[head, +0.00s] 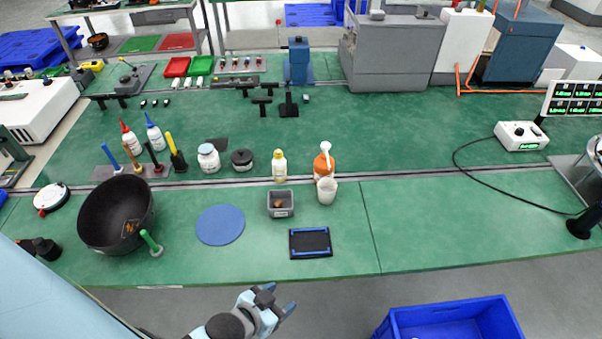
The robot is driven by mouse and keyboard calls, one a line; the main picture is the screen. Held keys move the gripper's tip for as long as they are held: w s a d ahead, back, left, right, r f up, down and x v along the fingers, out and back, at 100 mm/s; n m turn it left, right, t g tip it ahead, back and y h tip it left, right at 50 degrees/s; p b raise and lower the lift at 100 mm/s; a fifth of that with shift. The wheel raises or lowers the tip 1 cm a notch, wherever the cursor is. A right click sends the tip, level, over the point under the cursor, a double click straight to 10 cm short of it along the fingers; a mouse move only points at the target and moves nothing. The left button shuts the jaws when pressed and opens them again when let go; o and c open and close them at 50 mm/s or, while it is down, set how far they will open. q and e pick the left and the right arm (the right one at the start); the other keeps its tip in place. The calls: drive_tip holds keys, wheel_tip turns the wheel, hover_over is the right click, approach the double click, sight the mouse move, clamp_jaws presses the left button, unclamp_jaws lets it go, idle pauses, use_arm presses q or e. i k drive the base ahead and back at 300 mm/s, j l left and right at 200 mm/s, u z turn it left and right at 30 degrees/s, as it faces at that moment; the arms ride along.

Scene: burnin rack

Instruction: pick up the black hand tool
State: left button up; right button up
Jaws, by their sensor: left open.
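A tool with a black upright handle (150,153) stands in a row with blue, orange and yellow-handled tools on the left of the green bench. Its lower end is too small to make out. Several black T-shaped pieces (262,104) stand farther back; I cannot tell whether any is a hand tool. My left gripper (279,299) is open and empty in front of the bench's near edge, well apart from the tools. My right gripper is not in view.
A blue crate (450,315) is on the floor. The bench's right front is mostly clear.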

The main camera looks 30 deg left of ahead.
sight(158, 168)
drive_tip(key=u, duration=2.25)
drive_tip(key=j, duration=0.25)
drive_tip(key=i+j, duration=0.15)
drive_tip(key=j+z, duration=0.05)
